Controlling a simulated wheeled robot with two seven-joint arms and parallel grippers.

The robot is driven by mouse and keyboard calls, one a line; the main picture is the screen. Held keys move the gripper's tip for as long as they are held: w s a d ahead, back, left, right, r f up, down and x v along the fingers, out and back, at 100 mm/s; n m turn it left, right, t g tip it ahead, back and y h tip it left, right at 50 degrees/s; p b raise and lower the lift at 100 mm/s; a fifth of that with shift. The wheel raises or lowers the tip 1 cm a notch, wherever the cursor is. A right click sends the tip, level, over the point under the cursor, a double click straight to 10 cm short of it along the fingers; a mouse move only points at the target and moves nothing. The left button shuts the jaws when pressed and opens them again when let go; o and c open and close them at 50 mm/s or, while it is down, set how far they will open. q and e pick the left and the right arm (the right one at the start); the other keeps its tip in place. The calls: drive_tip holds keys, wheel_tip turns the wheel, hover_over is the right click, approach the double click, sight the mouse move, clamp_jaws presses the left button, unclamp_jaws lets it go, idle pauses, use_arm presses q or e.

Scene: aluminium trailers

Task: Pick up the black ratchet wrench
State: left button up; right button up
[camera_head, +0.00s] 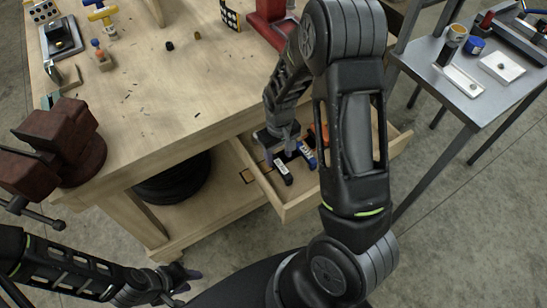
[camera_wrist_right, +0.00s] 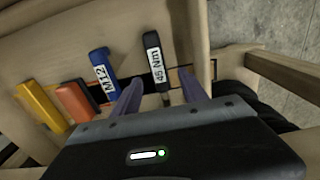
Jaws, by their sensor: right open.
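The black ratchet wrench (camera_wrist_right: 152,46), with a white "45 Nm" label, lies in the open wooden drawer. In the head view it shows as a dark bar with a white label (camera_head: 283,171). My right gripper (camera_wrist_right: 160,92) is open, and its two purple fingers point into the drawer on either side of the wrench's lower part. I cannot tell whether they touch it. In the head view my right gripper (camera_head: 281,146) is over the drawer, partly hidden by its own arm. My left gripper (camera_head: 180,282) is low at the bottom left, away from the drawer; its jaw state is unclear.
Beside the wrench lie a blue tool labelled "M12" (camera_wrist_right: 102,72), an orange tool (camera_wrist_right: 75,101) and a yellow tool (camera_wrist_right: 40,104). The drawer's walls (camera_head: 290,211) surround them. A red vise (camera_head: 62,140) is on the bench's left corner. A metal table (camera_head: 430,62) stands right.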

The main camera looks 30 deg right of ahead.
sight(279, 163)
wheel_tip(279, 163, down, 5)
drive_tip(key=shift+d+r+p, duration=0.1)
drive_tip(key=shift+p, duration=0.3)
idle(0.4)
clamp_jaws()
idle(0.3)
idle(0.9)
